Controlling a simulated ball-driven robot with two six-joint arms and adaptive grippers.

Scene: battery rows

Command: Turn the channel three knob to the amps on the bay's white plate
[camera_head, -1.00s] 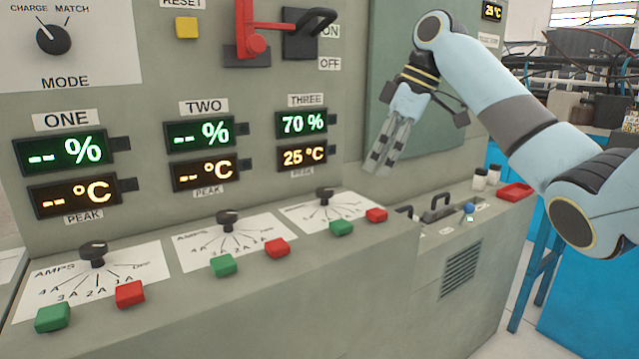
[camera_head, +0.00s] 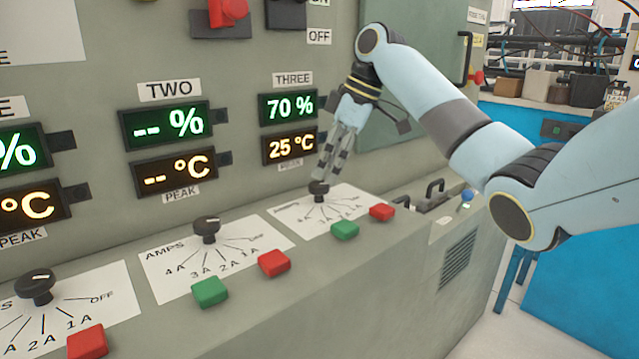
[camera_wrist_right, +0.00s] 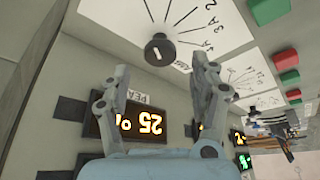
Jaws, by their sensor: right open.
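The channel three knob (camera_head: 318,190) is a small black knob on a white amps plate (camera_head: 345,205), below the display marked THREE (camera_head: 288,106) that reads 70 % and 25 °C. My right gripper (camera_head: 322,180) points down just above this knob in the head view. In the right wrist view the knob (camera_wrist_right: 160,50) has a white pointer mark and stands beyond the open, empty fingertips (camera_wrist_right: 163,75). The amps lines fan out on the plate (camera_wrist_right: 210,20) around it. Parts of the plate's lettering are too small to read in the head view. My left gripper is not in view.
A green button (camera_head: 344,229) and a red button (camera_head: 381,212) sit in front of the channel three plate. The channel two knob (camera_head: 207,229) and channel one knob (camera_head: 37,286) stand to the left. A black handle (camera_head: 434,188) rises to the right.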

